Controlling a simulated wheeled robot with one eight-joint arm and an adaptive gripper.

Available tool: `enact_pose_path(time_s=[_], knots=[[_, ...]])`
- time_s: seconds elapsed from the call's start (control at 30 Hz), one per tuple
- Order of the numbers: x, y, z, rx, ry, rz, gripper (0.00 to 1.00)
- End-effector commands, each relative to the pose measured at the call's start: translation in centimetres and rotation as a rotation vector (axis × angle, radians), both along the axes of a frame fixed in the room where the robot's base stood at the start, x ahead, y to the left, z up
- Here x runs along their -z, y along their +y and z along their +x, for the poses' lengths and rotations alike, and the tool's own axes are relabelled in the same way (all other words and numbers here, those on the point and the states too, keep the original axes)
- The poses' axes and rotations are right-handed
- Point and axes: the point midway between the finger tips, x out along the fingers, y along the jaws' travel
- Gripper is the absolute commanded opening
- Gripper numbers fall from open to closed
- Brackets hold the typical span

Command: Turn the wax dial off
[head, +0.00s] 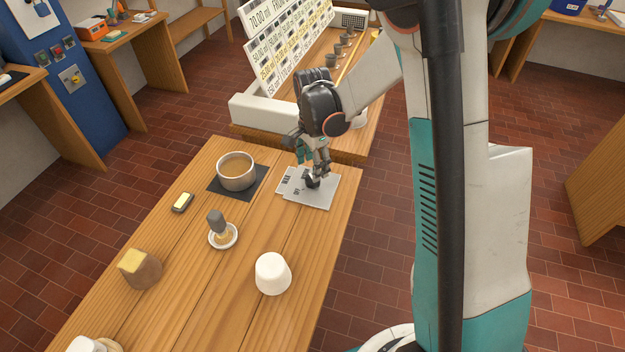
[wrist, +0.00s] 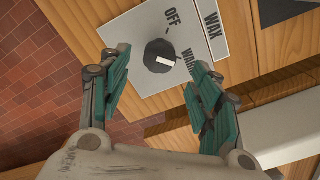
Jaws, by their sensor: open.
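In the wrist view the white mark points towards WARM, away from OFF. In the head view the plate (head: 322,192) lies at the far right end of the wooden table, and the knob (head: 311,182) is partly hidden by my gripper. My gripper (head: 318,168) is over the plate, pointing down. In the wrist view its teal fingers (wrist: 163,80) are apart, one on each side of the knob, with nothing between them gripped.
A pot of brown liquid (head: 237,172) stands on a dark mat (head: 257,188) left of the plate. A brush (head: 217,224) in a dish, a white cup-like piece (head: 272,274) and a block (head: 140,269) stand nearer. A sign board (head: 285,45) rises behind, on another bench.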

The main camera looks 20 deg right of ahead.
Motion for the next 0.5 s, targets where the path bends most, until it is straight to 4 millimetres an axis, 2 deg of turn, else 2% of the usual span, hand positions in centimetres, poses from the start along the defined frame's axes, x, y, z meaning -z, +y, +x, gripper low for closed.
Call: enact_pose_path(time_s=[0.03, 0.2, 0.33, 0.5], knots=[[1.3, 0.0, 0.0, 0.000, 0.000, 0.000, 0.57], [3.9, 0.0, 0.0, 0.000, 0.000, 0.000, 0.57], [5.1, 0.0, 0.0, 0.000, 0.000, 0.000, 0.57], [5.6, 0.0, 0.0, 0.000, 0.000, 0.000, 0.57]])
